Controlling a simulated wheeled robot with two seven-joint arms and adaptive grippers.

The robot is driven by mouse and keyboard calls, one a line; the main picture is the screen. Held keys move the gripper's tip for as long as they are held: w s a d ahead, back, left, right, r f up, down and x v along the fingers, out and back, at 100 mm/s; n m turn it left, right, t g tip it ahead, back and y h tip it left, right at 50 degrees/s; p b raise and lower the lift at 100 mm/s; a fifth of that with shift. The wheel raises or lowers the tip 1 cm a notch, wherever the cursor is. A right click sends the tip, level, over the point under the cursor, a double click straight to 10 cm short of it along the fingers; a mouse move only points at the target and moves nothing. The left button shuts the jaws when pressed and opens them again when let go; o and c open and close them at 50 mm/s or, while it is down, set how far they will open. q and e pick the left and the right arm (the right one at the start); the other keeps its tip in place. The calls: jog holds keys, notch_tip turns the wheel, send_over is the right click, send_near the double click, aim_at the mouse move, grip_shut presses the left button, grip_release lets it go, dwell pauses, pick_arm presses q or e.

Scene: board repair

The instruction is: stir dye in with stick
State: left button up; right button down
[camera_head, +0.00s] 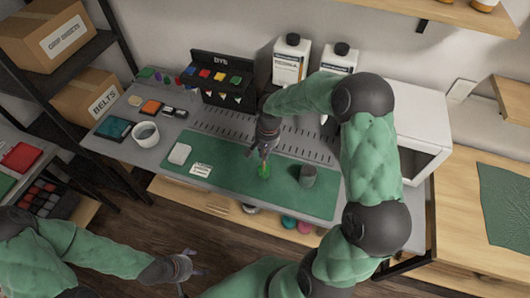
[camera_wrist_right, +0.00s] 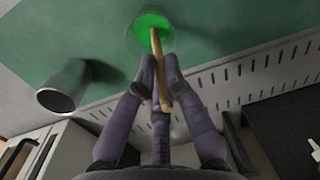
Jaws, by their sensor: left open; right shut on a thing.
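My right gripper (camera_head: 264,150) is above the green mat (camera_head: 225,178). It is shut on a wooden stick (camera_wrist_right: 157,60), seen in the right wrist view between the fingers (camera_wrist_right: 160,82). The stick's far end is in a clear cup of bright green liquid (camera_wrist_right: 150,24). The cup also shows in the head view (camera_head: 264,171), standing on the mat. A grey cup (camera_head: 307,176) stands to the right of it; it shows in the wrist view too (camera_wrist_right: 66,86). My left gripper (camera_head: 182,275) is open and empty, low at the front, away from the bench.
A black dye rack (camera_head: 221,76) and white bottles (camera_head: 291,62) stand at the back of the bench. A white mug (camera_head: 146,134), trays and a small white block (camera_head: 179,153) are on the left. A white oven-like box (camera_head: 415,125) is on the right.

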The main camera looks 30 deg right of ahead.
jog(key=shift+w+d+r+p, duration=0.15)
jog(key=shift+r+p, duration=0.75)
jog(key=shift+r, duration=0.4)
jog(key=shift+w+d+r+p, duration=0.1)
jog(key=shift+r+p, duration=0.75)
jog(key=shift+r, duration=0.45)
jog(key=shift+w+d+r+p, duration=0.15)
jog(key=shift+r+p, duration=0.75)
jog(key=shift+r, duration=0.4)
notch_tip(320, 180, up, 5)
jog(key=p, duration=0.3)
jog(key=shift+f, duration=0.1)
